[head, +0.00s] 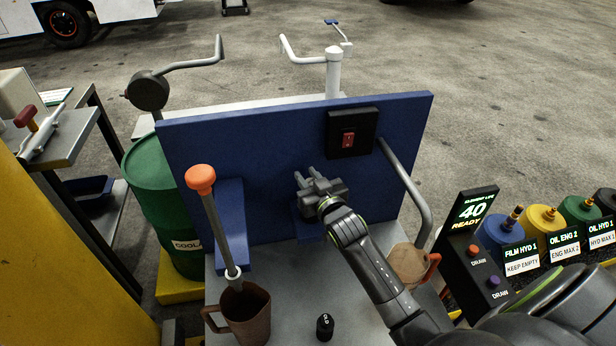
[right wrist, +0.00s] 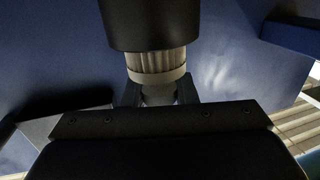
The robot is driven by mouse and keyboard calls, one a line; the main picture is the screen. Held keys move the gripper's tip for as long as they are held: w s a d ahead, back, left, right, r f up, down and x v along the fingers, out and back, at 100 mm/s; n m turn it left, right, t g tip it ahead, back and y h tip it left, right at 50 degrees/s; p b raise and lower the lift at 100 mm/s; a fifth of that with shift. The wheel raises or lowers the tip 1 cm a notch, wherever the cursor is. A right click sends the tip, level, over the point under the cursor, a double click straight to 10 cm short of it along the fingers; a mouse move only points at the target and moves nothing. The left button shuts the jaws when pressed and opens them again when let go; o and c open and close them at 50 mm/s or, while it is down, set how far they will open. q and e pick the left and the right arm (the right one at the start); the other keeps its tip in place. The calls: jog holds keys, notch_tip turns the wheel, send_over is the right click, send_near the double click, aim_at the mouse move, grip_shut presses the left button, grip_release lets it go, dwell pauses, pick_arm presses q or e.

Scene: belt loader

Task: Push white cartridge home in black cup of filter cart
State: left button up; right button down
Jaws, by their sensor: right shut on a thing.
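In the right wrist view the white pleated cartridge (right wrist: 156,64) stands upright under the black cup (right wrist: 150,22). Its upper end is hidden inside the cup, and a band of pleats and its pale lower rim show below the cup's edge. My right gripper (right wrist: 157,92) is shut on the cartridge's lower end, one dark finger on each side. In the head view my right gripper (head: 312,184) is in front of the cart's blue panel (head: 260,140); the cartridge and cup cannot be made out there. My left gripper is not in view.
An orange-knobbed lever (head: 200,180) and a brown jug (head: 245,312) stand left on the cart. A small black "OLD" piece (head: 325,327) is at the front. A red switch (head: 349,140) is on the panel; a grey pipe (head: 408,185) and another jug (head: 408,262) are right.

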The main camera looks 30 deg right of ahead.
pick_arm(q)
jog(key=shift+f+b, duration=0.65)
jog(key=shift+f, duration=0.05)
pick_arm(e)
jog(key=shift+f, duration=1.15)
jog(key=c, duration=1.1)
grip_release()
jog(key=shift+s, duration=0.35)
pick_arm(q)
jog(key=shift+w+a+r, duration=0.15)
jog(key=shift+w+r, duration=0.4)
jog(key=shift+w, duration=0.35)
pick_arm(e)
jog(key=s, duration=1.1)
jog(key=s+r, duration=0.1)
jog(key=s, duration=0.4)
jog(key=shift+s+a, duration=0.25)
jog(key=shift+s, duration=0.1)
